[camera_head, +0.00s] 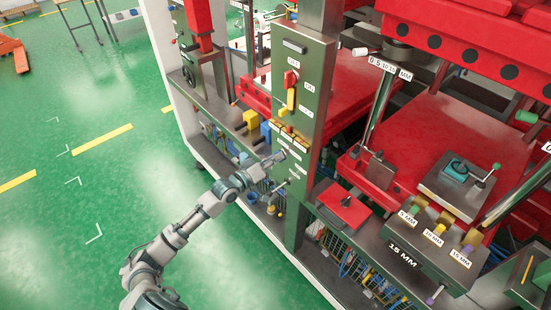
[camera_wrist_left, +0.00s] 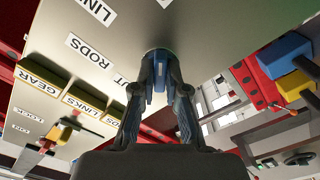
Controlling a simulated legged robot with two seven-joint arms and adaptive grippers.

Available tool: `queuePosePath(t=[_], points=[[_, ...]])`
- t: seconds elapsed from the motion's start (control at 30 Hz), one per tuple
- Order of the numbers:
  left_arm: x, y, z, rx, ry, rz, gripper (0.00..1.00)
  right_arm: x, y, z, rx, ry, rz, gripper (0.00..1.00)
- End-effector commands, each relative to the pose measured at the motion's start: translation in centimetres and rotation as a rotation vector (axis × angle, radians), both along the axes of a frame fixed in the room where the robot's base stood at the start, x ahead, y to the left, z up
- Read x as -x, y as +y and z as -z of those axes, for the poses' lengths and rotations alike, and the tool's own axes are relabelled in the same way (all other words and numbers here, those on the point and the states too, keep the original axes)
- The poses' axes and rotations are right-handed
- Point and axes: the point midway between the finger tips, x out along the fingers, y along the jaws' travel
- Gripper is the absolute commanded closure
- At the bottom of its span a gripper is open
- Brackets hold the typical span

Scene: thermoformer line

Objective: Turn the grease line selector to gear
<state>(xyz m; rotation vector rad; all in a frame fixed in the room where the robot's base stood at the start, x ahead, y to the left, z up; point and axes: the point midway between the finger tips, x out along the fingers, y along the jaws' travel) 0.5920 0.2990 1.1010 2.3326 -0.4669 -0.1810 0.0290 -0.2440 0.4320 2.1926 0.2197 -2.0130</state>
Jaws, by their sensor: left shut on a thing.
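My left gripper (camera_head: 270,162) is at the green-grey control panel (camera_head: 313,75), below its row of yellow-edged label plates (camera_head: 290,138). In the left wrist view my left gripper (camera_wrist_left: 160,62) is shut, its fingers together on a small dark blue-grey part at the panel face, which I take to be the grease line selector (camera_wrist_left: 159,76). The fingers hide most of it, so its pointing direction cannot be told. The GEAR plate (camera_wrist_left: 38,82) is at the left of that view, with the LINKS plate (camera_wrist_left: 84,104) beside it. My right gripper is not seen.
A red switch (camera_head: 291,79) and a yellow lever (camera_head: 291,100) sit higher on the panel. A red plate (camera_head: 344,201) is to the right. Yellow and blue blocks (camera_wrist_left: 291,67) show in the left wrist view. Green floor (camera_head: 80,230) is open at left.

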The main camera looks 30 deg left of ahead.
Motion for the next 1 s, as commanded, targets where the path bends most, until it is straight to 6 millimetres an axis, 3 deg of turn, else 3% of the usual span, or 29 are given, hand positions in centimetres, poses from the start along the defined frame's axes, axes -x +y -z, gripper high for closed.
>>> queuePosePath(t=[0.07, 0.1, 0.2, 0.57, 0.67, 1.0], points=[[0.1, -0.2, 1.1, -0.006, 0.022, 0.004, 1.0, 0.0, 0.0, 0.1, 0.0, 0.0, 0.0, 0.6], [0.1, -0.2, 1.1, -0.006, 0.023, 0.003, 0.85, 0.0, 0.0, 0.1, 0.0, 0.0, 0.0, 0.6], [0.1, -0.1, 1.0, -0.005, 0.021, 0.004, 0.62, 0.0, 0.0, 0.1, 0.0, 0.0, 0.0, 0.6], [0.4, 0.1, 0.5, -0.003, 0.01, 0.002, 0.62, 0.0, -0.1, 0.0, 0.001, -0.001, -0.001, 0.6], [1.5, 0.6, 0.5, -0.005, 0.011, 0.001, 0.62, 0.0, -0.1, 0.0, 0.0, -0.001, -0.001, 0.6], [7.8, 3.3, 0.8, -0.006, 0.017, 0.003, 0.62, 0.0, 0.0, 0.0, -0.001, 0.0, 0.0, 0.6]])
